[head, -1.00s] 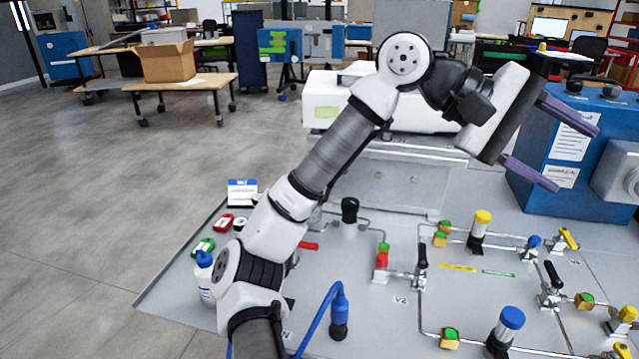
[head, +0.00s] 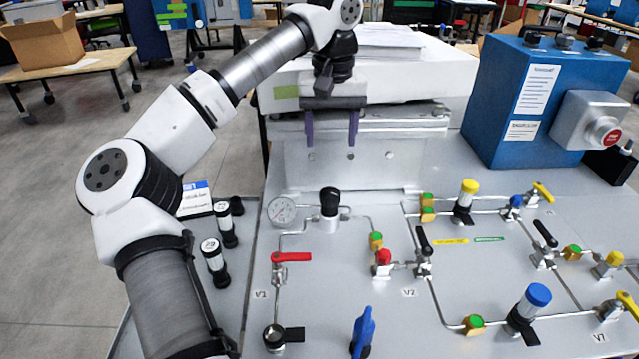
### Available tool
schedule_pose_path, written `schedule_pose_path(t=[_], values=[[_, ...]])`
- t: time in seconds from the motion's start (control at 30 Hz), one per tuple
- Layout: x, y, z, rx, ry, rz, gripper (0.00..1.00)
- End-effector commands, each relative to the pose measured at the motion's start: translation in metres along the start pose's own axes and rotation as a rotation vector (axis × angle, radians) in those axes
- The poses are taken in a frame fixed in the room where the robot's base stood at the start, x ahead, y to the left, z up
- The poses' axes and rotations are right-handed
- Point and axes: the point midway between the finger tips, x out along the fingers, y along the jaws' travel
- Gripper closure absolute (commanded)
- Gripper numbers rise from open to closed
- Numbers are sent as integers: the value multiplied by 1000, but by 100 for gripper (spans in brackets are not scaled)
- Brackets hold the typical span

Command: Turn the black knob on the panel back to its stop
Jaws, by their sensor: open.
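The black knob (head: 330,201) stands upright on a silver regulator body on the grey panel (head: 330,270), just right of a round pressure gauge (head: 281,211). My gripper (head: 331,143) is behind and above the knob in the head view, with its two purple fingers pointing down. The fingers are spread apart with nothing between them. They are clear of the knob, and the knob is fully visible. I cannot read the knob's turn position.
A red-handled valve (head: 290,258) stands left of the knob's front, and a black-handled valve (head: 424,245) stands to the right. A blue-capped cylinder (head: 529,308) is at the front right. A blue box (head: 535,90) stands behind right. Black-and-white cylinders (head: 213,262) lie left.

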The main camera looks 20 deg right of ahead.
Motion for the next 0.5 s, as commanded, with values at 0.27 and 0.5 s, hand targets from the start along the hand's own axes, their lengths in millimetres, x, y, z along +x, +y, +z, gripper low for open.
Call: schedule_pose_path(t=[0.27,0.5], values=[[54,0,1,0,-3,4,41],[101,1,1,0,-3,6,41]])
